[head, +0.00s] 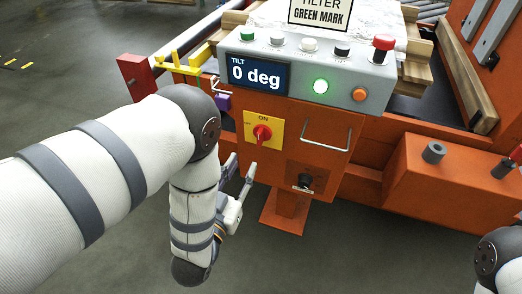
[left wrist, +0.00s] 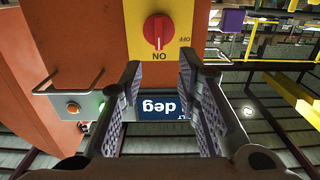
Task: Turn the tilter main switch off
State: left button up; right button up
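The main switch is a red rotary knob (head: 262,133) on a yellow plate (head: 275,143) on the orange front of the tilter console. In the head view ON is printed above the knob and a small label is at its left. The left wrist view is upside down. There the knob (left wrist: 157,31) has its grip in line with ON, and OFF is printed to the side. My left gripper (head: 240,170) is open and empty, below and left of the knob. Its two fingers (left wrist: 158,75) are apart, with the knob beyond them, not touched. My right gripper is out of view.
A grey panel (head: 400,88) above carries buttons, a lit green lamp (head: 320,86) and a display (head: 256,73) reading 0 deg. A metal handle (head: 326,135) sticks out right of the switch. Yellow bars (head: 183,62) stand at the left.

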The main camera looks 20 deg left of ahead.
aim_at(258, 137)
pick_arm(q)
jog(key=w+b, duration=0.3)
jog(key=w, duration=0.8)
jog(key=shift+d, duration=0.2)
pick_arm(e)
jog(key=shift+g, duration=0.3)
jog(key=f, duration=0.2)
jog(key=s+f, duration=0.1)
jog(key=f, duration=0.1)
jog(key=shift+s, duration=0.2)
pick_arm(q)
grip_shut()
